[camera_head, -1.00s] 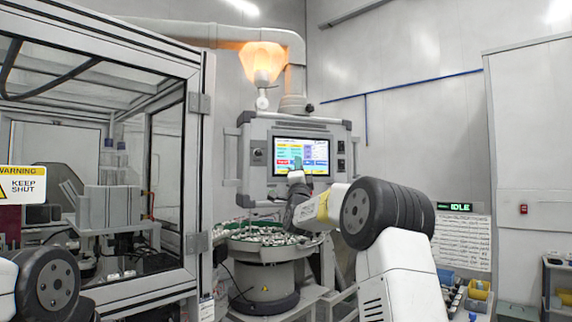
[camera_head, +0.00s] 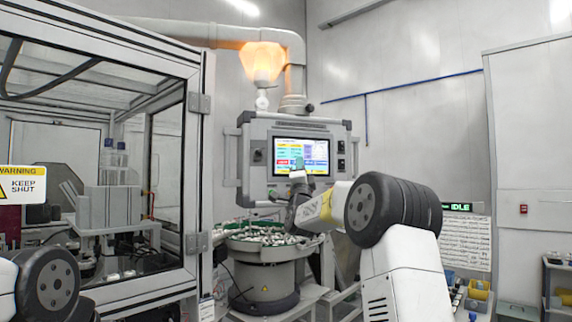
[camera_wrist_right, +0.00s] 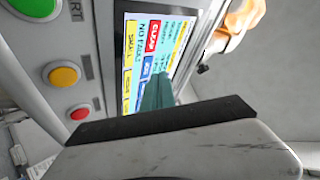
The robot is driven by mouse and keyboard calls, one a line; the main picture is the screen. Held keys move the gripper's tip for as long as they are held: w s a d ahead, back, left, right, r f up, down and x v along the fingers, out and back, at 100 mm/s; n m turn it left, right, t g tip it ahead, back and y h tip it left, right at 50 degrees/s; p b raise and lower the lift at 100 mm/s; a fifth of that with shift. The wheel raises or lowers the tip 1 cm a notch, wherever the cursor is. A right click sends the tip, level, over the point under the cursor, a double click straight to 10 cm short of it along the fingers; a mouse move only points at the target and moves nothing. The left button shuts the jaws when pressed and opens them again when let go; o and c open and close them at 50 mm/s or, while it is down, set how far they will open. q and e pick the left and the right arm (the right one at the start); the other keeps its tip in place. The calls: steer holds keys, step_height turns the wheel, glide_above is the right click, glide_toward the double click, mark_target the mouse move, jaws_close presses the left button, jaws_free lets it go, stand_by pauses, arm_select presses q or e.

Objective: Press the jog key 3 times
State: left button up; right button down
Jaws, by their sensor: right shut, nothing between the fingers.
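The control panel (camera_head: 259,135) carries a lit touchscreen (camera_head: 316,150) with coloured keys; it also shows tilted in the wrist view (camera_wrist_right: 134,28). I read a red CLEAR key (camera_wrist_right: 153,37), NO FAULT and SMALL there. Small blue keys (camera_wrist_right: 147,68) lie close to my fingertips, but I cannot surely read which is the jog key. My right gripper (camera_head: 299,163) is shut and empty, its teal fingertips (camera_wrist_right: 157,92) in front of the screen's lower part, hiding some of it. I cannot tell whether they touch the glass. My left gripper is out of view.
Green (camera_wrist_right: 36,5), yellow (camera_wrist_right: 64,75) and red (camera_wrist_right: 80,112) buttons sit on the panel beside the screen. A round parts feeder (camera_head: 265,276) stands below. A glazed enclosure (camera_head: 198,150) is at left. An orange lamp (camera_head: 262,62) glows above. A sign reads IDLE (camera_head: 458,207).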

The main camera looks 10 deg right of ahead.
steer(key=shift+s, duration=0.15)
steer(key=shift+s+d, duration=0.25)
steer(key=shift+s, duration=0.95)
steer(key=shift+s+d, duration=0.2)
steer(key=shift+s, duration=0.95)
steer(key=shift+a, duration=0.1)
stand_by(2.7)
steer(key=s, duration=0.2)
steer(key=s+d, duration=0.1)
steer(key=shift+s, duration=0.35)
steer(key=shift+w, duration=0.15)
stand_by(0.3)
steer(key=w+a, duration=0.1)
steer(key=w, duration=0.7)
steer(key=shift+w+a, duration=0.2)
steer(key=shift+a, duration=0.15)
